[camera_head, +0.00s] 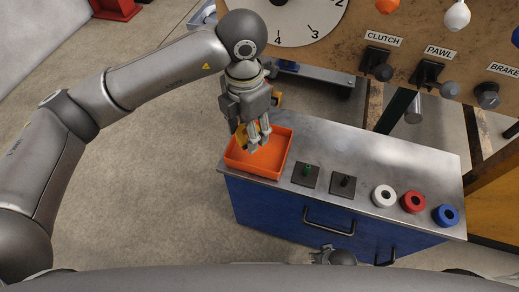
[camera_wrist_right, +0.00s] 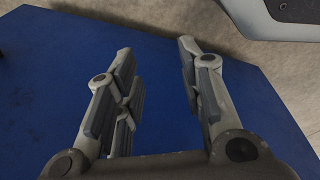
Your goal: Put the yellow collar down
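My left gripper (camera_head: 259,146) points down over the orange tray (camera_head: 233,166) at the table's left end, with a small gap between its fingertips. My right gripper (camera_head: 335,256) is low in front of the blue cabinet. In the right wrist view its fingers (camera_wrist_right: 158,80) are apart and nothing is between them.
On the metal top (camera_head: 390,157) stand two dark square bases, one with a green peg (camera_head: 307,170), one with a black peg (camera_head: 345,181). White (camera_head: 384,196), red (camera_head: 413,202) and blue (camera_head: 446,215) collars sit at the right. A board with knobs stands behind.

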